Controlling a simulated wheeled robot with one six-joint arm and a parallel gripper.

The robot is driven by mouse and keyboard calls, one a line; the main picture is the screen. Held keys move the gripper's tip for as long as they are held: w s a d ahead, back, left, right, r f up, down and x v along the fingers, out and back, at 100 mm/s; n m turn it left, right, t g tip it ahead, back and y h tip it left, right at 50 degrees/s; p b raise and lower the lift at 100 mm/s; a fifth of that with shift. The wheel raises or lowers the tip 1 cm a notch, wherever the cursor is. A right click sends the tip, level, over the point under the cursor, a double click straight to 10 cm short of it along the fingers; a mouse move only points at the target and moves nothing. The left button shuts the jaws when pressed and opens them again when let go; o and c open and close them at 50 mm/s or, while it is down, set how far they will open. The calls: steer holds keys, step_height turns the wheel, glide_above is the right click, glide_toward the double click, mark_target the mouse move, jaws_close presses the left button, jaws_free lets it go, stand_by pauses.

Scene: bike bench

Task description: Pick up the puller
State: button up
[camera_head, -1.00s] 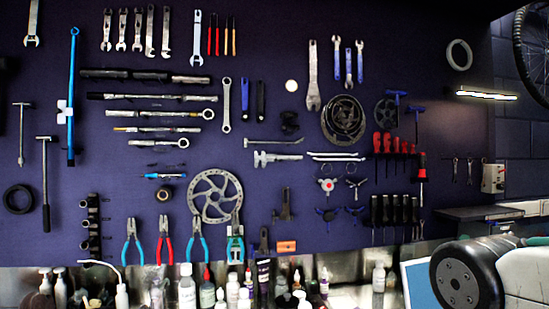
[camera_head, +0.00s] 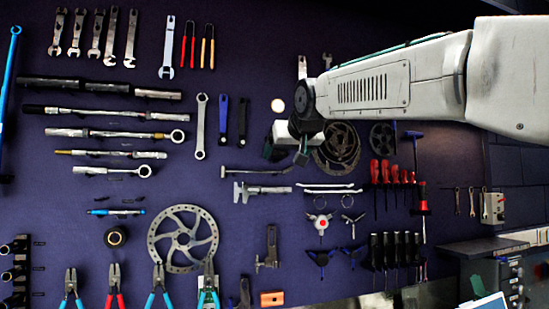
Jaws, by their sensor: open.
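I cannot tell for certain which tool on the dark pegboard wall (camera_head: 340,95) is the puller. A dark, clamp-like metal tool (camera_head: 270,248) hangs below the caliper and may be it. My gripper (camera_head: 286,153) is open, in front of the wall and above the caliper, well above that tool. It shows no object held between its fingers. My gripper and wrist cover the spot where a small black tool hung, so that tool is mostly hidden.
A silver caliper (camera_head: 262,190) hangs just below my gripper. A brake rotor (camera_head: 183,238) hangs lower left, pliers (camera_head: 113,285) below it. Red-handled screwdrivers (camera_head: 392,172) hang right of my wrist. A chainring (camera_head: 340,152) is partly hidden behind my arm.

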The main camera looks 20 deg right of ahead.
mark_target(278, 151)
steer(key=shift+t, duration=0.5)
steer(key=w, duration=0.7)
steer(key=shift+w+a+r, duration=0.1)
steer(key=shift+w+r, duration=0.2)
steer(key=shift+w, duration=0.1)
steer(key=c, duration=1.2)
